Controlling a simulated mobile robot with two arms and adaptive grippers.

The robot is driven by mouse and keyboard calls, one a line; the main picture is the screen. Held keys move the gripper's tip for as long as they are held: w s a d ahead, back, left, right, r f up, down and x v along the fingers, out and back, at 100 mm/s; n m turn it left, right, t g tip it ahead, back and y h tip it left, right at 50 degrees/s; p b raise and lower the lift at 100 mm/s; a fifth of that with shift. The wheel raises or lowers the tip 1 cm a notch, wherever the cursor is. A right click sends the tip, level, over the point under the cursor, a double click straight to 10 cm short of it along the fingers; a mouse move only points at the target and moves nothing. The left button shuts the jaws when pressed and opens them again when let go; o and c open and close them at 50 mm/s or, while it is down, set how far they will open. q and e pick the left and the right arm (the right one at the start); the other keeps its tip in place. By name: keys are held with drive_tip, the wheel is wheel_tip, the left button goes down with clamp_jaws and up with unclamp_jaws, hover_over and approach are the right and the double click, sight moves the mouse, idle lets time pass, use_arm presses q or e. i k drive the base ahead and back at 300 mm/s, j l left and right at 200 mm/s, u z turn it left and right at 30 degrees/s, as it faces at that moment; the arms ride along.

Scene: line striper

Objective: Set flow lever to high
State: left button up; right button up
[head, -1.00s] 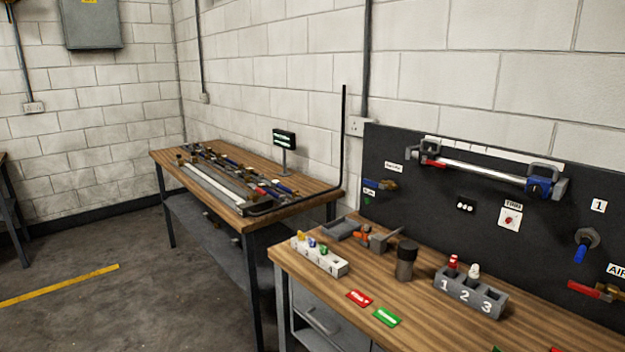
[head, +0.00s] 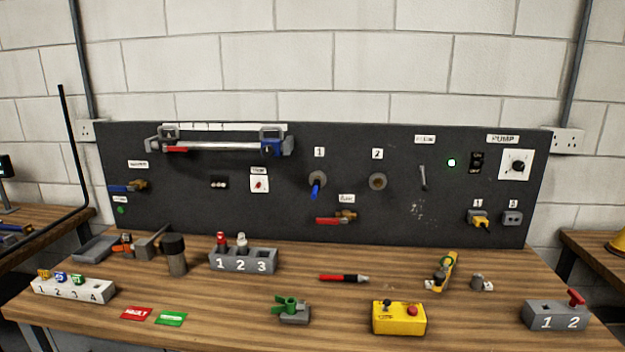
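On the black panel (head: 300,215), a thin grey lever (head: 422,177) stands nearly upright, its top leaning slightly left. A small white label (head: 425,139) sits above it, too small to read for certain, and small pale marks (head: 417,210) lie below it. This may be the flow lever, but I cannot tell which setting it points at. Neither of my grippers shows in the head view.
Blue-handled valve (head: 316,186) and red-handled valve (head: 337,218) are left. The wooden bench (head: 240,310) holds a yellow control box (head: 399,318) and several small items.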

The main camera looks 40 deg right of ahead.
sight(424, 188)
drive_tip(key=z, duration=2.05)
drive_tip(key=u, duration=0.25)
drive_tip(key=i+j, duration=0.05)
